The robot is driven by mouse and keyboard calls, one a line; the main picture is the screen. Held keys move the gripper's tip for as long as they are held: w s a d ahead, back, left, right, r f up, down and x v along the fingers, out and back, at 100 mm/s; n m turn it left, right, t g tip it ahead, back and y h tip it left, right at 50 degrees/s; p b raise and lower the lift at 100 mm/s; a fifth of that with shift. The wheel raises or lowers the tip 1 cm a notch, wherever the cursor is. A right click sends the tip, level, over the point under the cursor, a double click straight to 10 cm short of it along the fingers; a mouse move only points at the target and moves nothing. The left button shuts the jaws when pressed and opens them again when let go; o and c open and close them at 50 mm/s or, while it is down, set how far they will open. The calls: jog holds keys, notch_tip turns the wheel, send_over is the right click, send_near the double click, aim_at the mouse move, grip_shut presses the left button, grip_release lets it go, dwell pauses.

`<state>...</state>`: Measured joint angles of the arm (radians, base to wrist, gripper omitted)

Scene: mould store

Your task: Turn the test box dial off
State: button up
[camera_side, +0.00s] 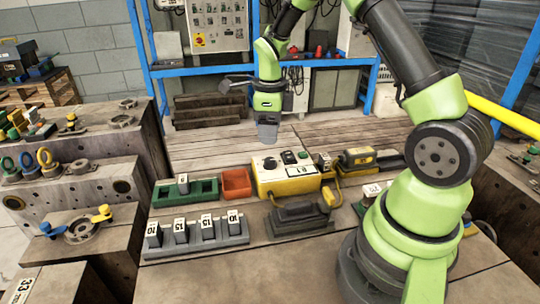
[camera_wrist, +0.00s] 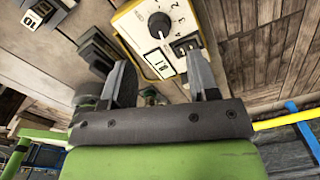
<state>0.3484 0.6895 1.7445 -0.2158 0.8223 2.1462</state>
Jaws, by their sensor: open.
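The test box (camera_side: 285,183) has yellow sides and a cream top and stands mid-table. On its top are a round black dial (camera_side: 270,163), black controls and a small pale display (camera_side: 301,170). In the wrist view, the dial (camera_wrist: 159,25) is beyond my fingertips, with numbers including 2, 3 and 4 around it. I cannot tell its exact setting. The display (camera_wrist: 158,63) shows between my fingers. My gripper (camera_side: 267,133) is above the box, apart from it. In the wrist view my gripper (camera_wrist: 161,75) is open, with nothing between the fingers.
A grey rack with numbered blocks (camera_side: 198,240) stands at front left. A green tray (camera_side: 187,192) and an orange bin (camera_side: 236,184) are left of the box. A dark tool (camera_side: 299,217) lies in front; a yellow-and-black device (camera_side: 357,158) is at right. Planks behind are clear.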

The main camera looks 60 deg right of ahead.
aim_at(270, 159)
notch_tip(270, 159, down, 7)
jog(key=shift+f, duration=0.2)
jog(key=c, duration=0.9)
